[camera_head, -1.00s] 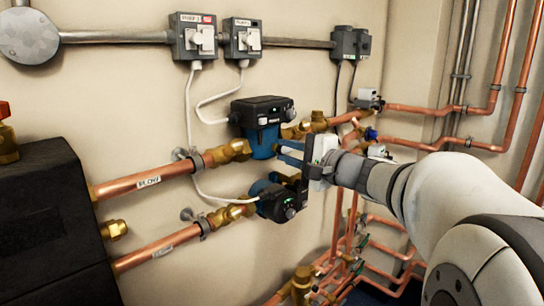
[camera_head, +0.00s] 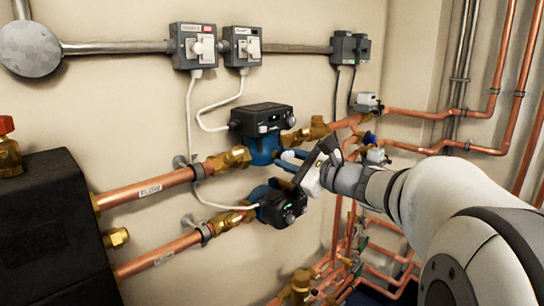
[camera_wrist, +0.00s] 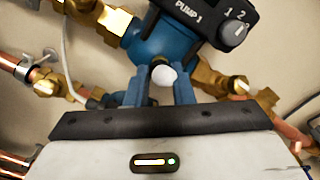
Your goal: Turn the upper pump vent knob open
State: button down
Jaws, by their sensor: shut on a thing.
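The upper pump has a black head (camera_head: 262,117) and a blue body (camera_head: 263,150). In the wrist view its blue body (camera_wrist: 165,35) fills the top, with a black head marked PUMP 1 (camera_wrist: 205,12). The small pale round vent knob (camera_wrist: 163,76) sits below the body, between the blue fingers of my gripper (camera_wrist: 160,84). My gripper is shut on this knob. In the head view my gripper (camera_head: 287,160) reaches in from the right at the pump's lower side, hand tilted; the knob is hidden there.
A lower pump (camera_head: 282,206) sits just beneath my gripper. Copper flow pipes (camera_head: 145,188) with brass fittings run left, beside a dark box (camera_head: 50,230). More copper pipes (camera_head: 440,148) stand right. Switch boxes (camera_head: 193,45) are on the wall above. A grey dial (camera_wrist: 233,34) is on the pump head.

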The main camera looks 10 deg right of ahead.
jog(key=shift+m, duration=0.4)
jog(key=c, duration=1.3)
grip_release()
jog(key=shift+o, duration=0.2)
jog(key=shift+s, duration=0.1)
jog(key=v, duration=0.7)
jog(key=shift+s+d, duration=0.25)
